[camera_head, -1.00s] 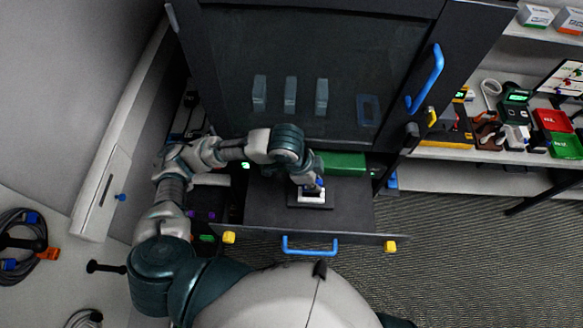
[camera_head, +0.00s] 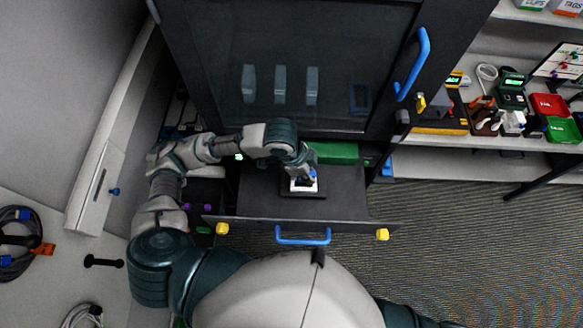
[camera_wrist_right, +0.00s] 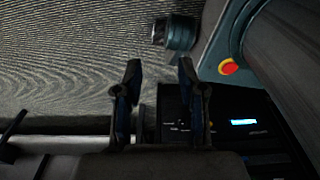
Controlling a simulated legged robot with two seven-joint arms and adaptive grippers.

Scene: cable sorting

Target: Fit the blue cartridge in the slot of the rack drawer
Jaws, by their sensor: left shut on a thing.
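The rack drawer (camera_head: 345,200) is pulled out below the dark cabinet. On its floor is a white-rimmed slot (camera_head: 303,189) set in a dark base. My left gripper (camera_head: 303,179) reaches down over the slot and is shut. A small bit of blue shows at its fingertips: the blue cartridge (camera_head: 313,174), mostly hidden by the fingers. I cannot tell whether the cartridge is in the slot or just above it. My right gripper (camera_wrist_right: 160,95) shows in the right wrist view, its two fingers apart with nothing between them, over the floor.
The drawer front has a blue handle (camera_head: 303,236) and yellow corner knobs. A green block (camera_head: 333,153) lies at the drawer's back. Behind the cabinet's glass stand several pale cartridges (camera_head: 280,84). A shelf with tools and bins (camera_head: 549,104) is at right. Open floor lies at lower right.

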